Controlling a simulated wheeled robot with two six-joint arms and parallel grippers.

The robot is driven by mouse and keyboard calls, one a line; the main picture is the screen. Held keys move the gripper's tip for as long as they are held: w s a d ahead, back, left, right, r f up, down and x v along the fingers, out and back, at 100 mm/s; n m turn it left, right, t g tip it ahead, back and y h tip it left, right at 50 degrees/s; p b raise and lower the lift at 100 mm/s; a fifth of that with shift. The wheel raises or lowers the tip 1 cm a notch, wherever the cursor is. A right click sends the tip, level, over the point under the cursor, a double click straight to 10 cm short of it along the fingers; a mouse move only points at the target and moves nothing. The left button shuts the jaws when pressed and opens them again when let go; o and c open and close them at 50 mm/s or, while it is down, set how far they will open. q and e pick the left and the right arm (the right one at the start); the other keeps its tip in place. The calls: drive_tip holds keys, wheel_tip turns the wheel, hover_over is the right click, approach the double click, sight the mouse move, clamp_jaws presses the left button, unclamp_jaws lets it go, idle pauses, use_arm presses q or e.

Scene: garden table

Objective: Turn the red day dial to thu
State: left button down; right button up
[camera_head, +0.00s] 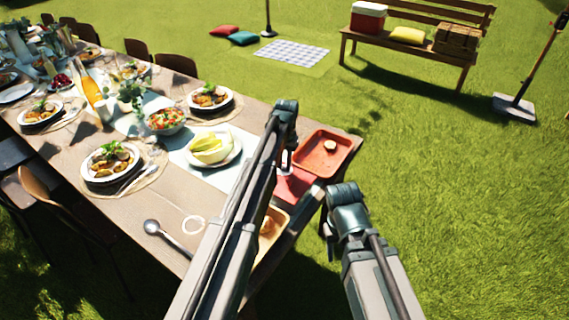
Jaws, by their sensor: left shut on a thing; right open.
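A flat red piece (296,186), which may be part of the red day dial, lies at the right end of the table, partly hidden by my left arm. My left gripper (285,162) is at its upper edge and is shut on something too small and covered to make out. No day names can be read. My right gripper (329,234) is open and empty, beyond the table's right edge and apart from the red piece.
An orange-red tray (314,168) with a small round brown item (330,146) lies just right of my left gripper. A yellow tray (280,222) is partly behind my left arm. A ladle (168,238), a melon plate (213,149) and several dishes occupy the table's left. Grass lies right.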

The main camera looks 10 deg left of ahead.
sight(285, 168)
use_arm(q)
drive_tip(key=m, duration=0.4)
drive_tip(key=shift+m, duration=2.8)
drive_tip(key=c, duration=0.7)
unclamp_jaws()
wheel_tip(285, 168, up, 14)
drive_tip(key=p, duration=1.3)
drive_tip(key=shift+s+p, duration=0.15)
drive_tip(key=shift+p, duration=0.25)
